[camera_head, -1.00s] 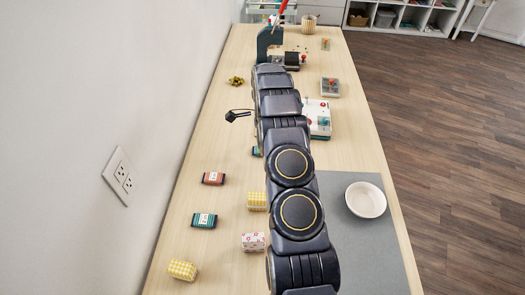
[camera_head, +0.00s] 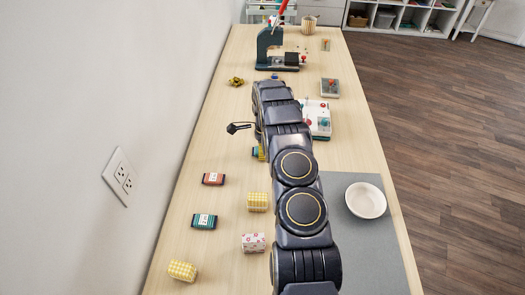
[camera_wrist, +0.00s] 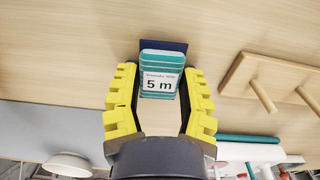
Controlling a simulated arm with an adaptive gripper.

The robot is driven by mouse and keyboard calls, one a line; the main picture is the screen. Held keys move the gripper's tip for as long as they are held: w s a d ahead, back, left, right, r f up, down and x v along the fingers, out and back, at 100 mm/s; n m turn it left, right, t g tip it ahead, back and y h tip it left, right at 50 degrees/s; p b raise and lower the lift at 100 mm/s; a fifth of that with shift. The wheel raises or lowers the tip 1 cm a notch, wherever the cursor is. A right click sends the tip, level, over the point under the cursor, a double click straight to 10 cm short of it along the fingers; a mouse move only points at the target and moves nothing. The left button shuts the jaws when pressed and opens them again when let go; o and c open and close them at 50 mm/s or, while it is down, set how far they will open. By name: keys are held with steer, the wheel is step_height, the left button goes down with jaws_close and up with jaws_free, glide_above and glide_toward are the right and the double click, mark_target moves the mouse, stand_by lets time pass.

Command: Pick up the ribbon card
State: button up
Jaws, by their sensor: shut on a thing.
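The ribbon card (camera_wrist: 160,58) shows in the wrist view as a dark blue card wound with teal ribbon, with a white "5 m" label. It lies between the two yellow fingers of my gripper (camera_wrist: 160,85), which is shut on it. The label faces the wrist camera. In the head view my gripper (camera_head: 260,153) is mostly hidden behind my arm, and only a bit of yellow and teal shows at the arm's left side. I cannot tell whether the card is clear of the table.
An orange ribbon card (camera_head: 213,179), another teal one (camera_head: 204,221) and several patterned bundles (camera_head: 182,270) lie on the left of the table. A white bowl (camera_head: 366,200) stands on the grey mat (camera_head: 345,255). A wooden peg board (camera_wrist: 285,85) is at right in the wrist view.

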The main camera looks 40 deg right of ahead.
steer(key=shift+r, duration=0.6)
step_height(320, 180, up, 2)
steer(key=shift+s+a+r, duration=0.1)
steer(key=shift+r, duration=0.15)
steer(key=s+a+r, duration=0.8)
steer(key=s+r, duration=0.1)
steer(key=s, duration=0.2)
steer(key=shift+r, duration=0.15)
